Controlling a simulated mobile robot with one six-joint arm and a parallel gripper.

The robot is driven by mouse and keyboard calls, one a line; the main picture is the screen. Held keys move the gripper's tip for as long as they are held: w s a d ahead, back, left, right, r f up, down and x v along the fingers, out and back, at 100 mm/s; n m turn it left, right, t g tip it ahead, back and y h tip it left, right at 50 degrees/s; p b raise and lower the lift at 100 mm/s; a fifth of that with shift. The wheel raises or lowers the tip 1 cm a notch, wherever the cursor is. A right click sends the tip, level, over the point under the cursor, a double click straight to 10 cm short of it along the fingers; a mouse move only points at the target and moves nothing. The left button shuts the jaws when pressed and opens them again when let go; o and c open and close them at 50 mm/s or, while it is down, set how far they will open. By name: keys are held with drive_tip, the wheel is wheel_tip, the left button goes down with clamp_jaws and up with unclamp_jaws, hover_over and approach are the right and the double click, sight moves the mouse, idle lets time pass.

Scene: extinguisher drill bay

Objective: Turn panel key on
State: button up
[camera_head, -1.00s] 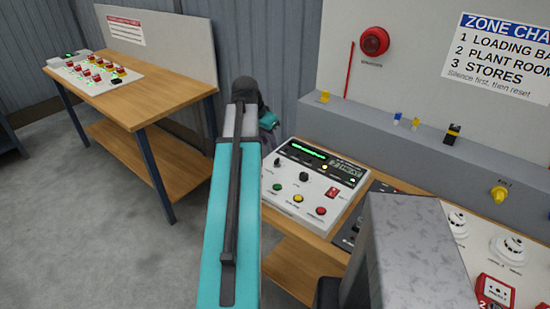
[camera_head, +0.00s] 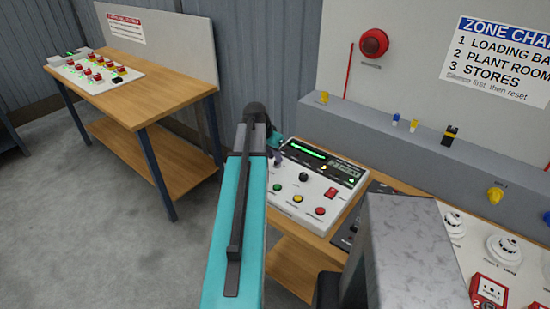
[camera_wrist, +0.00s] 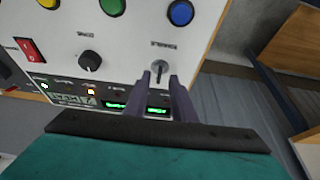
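The control panel (camera_head: 345,172) is a white box with a dark display strip, a black knob (camera_head: 303,177), a red rocker switch (camera_head: 331,193) and coloured buttons. In the wrist view, upside down, the silver panel key (camera_wrist: 159,68) stands in its round switch on the panel face (camera_wrist: 120,50). My gripper (camera_wrist: 159,78) has its two dark fingers apart, one on each side of the key's lower end. I cannot tell if they touch it. In the head view my gripper (camera_head: 277,153) is at the panel's left edge and hides the key.
The black knob (camera_wrist: 90,61) and red rocker switch (camera_wrist: 27,49) are beside the key in the wrist view. Green and blue buttons (camera_wrist: 181,13) are near. A grey ledge (camera_head: 400,140) runs behind the panel. A second wooden table (camera_head: 165,85) stands at the left.

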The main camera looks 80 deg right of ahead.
drive_tip(key=shift+x, duration=1.1)
clamp_jaws()
drive_tip(key=shift+a, duration=0.1)
